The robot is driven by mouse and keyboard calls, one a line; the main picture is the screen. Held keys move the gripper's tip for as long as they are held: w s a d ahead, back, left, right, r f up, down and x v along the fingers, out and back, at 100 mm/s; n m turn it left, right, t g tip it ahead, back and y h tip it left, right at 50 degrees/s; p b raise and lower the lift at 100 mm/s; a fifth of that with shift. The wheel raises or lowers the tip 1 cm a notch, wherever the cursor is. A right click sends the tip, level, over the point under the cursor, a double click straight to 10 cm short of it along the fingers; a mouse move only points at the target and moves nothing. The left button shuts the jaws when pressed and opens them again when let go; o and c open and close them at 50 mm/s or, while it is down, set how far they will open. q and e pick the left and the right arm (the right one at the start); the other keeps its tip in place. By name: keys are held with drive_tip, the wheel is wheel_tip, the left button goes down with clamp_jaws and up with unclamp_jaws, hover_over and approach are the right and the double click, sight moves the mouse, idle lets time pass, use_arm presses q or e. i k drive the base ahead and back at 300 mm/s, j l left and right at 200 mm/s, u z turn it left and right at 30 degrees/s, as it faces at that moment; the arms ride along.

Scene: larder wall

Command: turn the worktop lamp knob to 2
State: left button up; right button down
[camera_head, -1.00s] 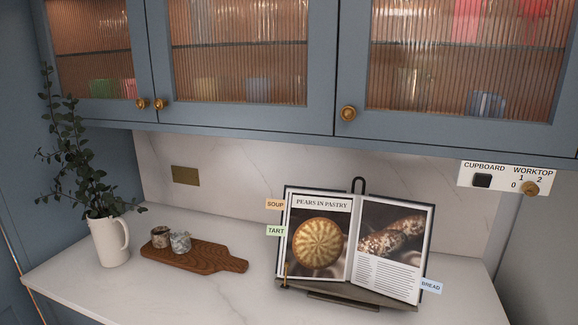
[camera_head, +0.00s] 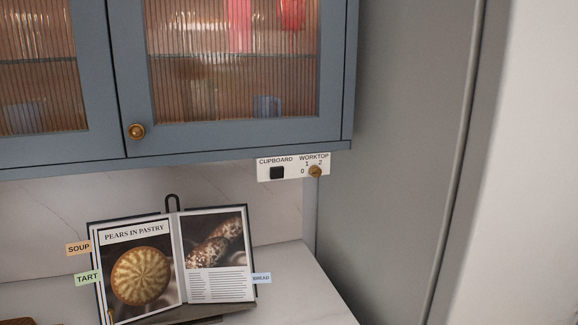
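The worktop lamp knob (camera_head: 315,171) is a small round brass knob on a white switch plate (camera_head: 265,174) under the right end of the wall cupboard. The plate reads CUPBOARD and WORKTOP, with 0, 1 and 2 marked around the knob; 0 is at its left, 1 and 2 above it. The knob's pointer is too small to read for certain. Neither of my grippers shows in the view.
A cookbook (camera_head: 215,285) stands open on a stand on the pale worktop (camera_head: 300,285), below and left of the plate. Glass-fronted blue cupboards (camera_head: 240,137) hang above. A tall grey panel (camera_head: 400,170) rises at the right. The space before the plate looks clear.

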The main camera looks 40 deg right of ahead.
sight(315, 171)
drive_tip(key=z, duration=1.3)
